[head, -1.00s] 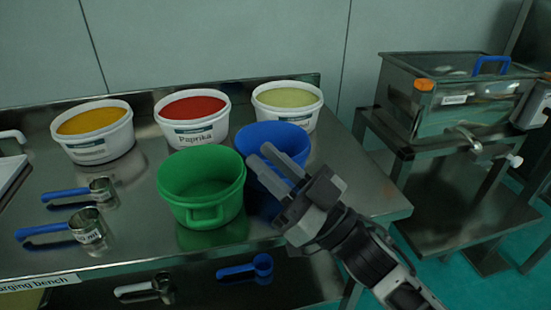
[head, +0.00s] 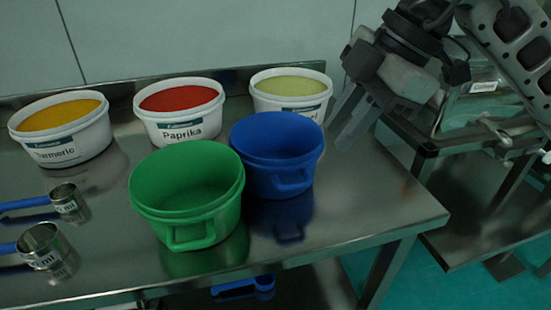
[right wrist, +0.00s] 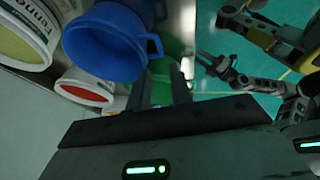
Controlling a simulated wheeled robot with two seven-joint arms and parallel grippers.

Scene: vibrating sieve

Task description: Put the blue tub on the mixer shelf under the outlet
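The blue tub (head: 283,178) stands upright on the steel bench, just right of the green tub, with its handle toward the front. It also shows at the upper left of the right wrist view (right wrist: 103,42). My right gripper (head: 345,118) is right of the blue tub, above the bench's right end. Its two fingers are apart with nothing between them. Right of the bench is the mixer (head: 482,104), partly hidden by my right arm. Its outlet (head: 497,130) sticks out above a steel shelf (head: 470,215). An arm end in the right wrist view (right wrist: 215,65) looks like my left gripper; its fingers are unclear.
The green tub (head: 190,205) touches or nearly touches the blue tub's left side. Turmeric (head: 65,150), paprika (head: 182,130) and a pale-green-filled tub (head: 300,105) line the back. Scoops (head: 40,245) lie at left. The bench's front right and the shelf look clear.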

